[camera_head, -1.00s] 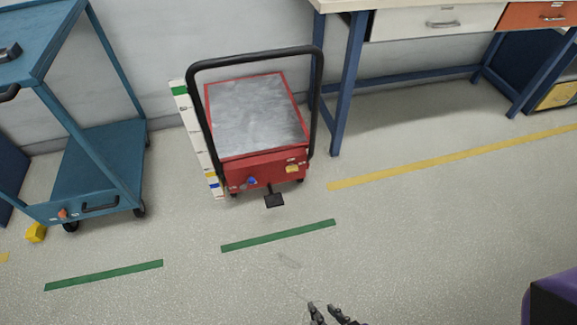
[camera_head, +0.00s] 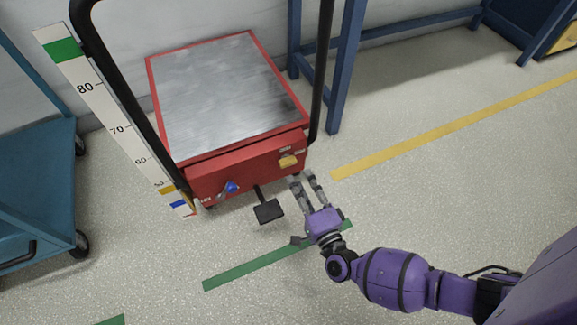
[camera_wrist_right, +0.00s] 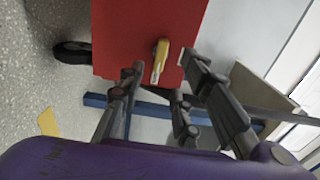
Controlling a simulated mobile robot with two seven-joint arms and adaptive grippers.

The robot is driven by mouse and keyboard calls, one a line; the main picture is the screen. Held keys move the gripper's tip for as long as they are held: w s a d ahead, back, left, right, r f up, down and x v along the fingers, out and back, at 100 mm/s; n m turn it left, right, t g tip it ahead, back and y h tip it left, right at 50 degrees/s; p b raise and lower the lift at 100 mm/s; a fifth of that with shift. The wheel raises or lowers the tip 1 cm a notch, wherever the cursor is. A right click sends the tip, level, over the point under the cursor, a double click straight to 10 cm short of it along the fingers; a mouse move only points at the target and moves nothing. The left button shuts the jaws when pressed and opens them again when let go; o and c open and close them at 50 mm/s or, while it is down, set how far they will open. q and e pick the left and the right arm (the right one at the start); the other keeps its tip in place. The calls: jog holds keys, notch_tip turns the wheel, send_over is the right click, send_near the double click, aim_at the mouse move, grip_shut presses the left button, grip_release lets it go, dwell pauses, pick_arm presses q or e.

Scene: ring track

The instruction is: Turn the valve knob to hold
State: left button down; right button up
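A red lift cart with a grey metal top (camera_head: 230,95) stands by the wall. Its front panel (camera_head: 240,168) carries a yellow knob (camera_head: 288,161) on the right and a blue knob (camera_head: 231,187) on the left. I cannot tell from the small labels which is the valve knob. My right gripper (camera_head: 303,176) is open just in front of and below the yellow knob, with nothing held. In the right wrist view, the yellow knob (camera_wrist_right: 160,58) shows between and beyond the spread fingers (camera_wrist_right: 163,70), seemingly apart from them. My left gripper is out of view.
A black pedal (camera_head: 268,211) sticks out below the panel. A black handle frame (camera_head: 325,70) rises around the cart. A height scale (camera_head: 118,128) stands at its left. A blue trolley (camera_head: 35,180) is left, a blue bench leg (camera_head: 346,75) right.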

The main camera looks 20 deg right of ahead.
aim_at(290, 165)
jog(key=w+b, duration=0.2)
jog(key=w, duration=0.4)
jog(key=shift+w+a, duration=0.15)
jog(key=shift+c, duration=0.2)
grip_shut()
